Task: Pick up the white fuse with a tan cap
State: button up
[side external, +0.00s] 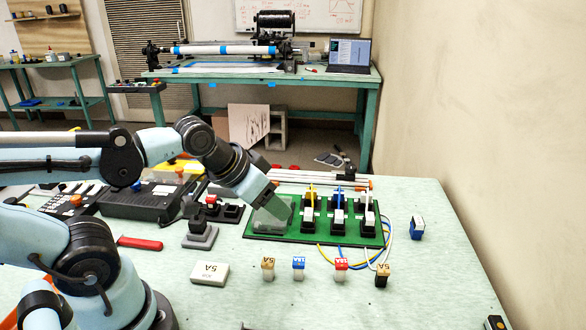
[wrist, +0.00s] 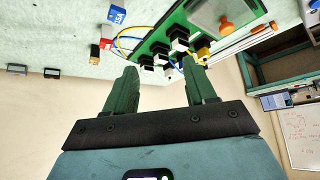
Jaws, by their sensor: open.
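The white fuse with a tan cap (side external: 268,268) stands upright on the table in front of the green board, leftmost of a row of small fuses in the side view. I cannot make it out in the wrist view. My gripper (wrist: 160,72) is open and empty, with its two green fingers apart. In the side view, the end of my arm is over the left part of the board, behind and above the white fuse and clear of it; its fingers are hard to make out there.
To the right stand a blue-capped fuse (side external: 299,268), a red-capped fuse (side external: 341,268) and a black fuse with a tan cap (side external: 382,274). A white 5A block (side external: 210,273) lies left. The green board (side external: 330,239) holds black switches and wires. The front table is mostly clear.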

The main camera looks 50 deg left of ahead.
aim_at(268, 261)
jog(key=shift+s+d+f+n+g, duration=0.4)
jog(key=shift+f+n+g, duration=0.9)
jog(key=shift+f, duration=0.85)
jog(key=shift+s+d+f+n+g, duration=0.35)
jog(key=shift+f+n+g, duration=0.95)
jog(key=shift+f, duration=0.8)
jog(key=shift+s+d+f+n+g, duration=0.4)
jog(key=shift+f+n+g, duration=0.6)
jog(key=shift+f+n, duration=0.9)
jog(key=shift+a+f+m, duration=0.1)
jog(key=shift+f+m, duration=0.15)
jog(key=shift+m, duration=0.05)
jog(key=shift+c, duration=0.4)
grip_shut()
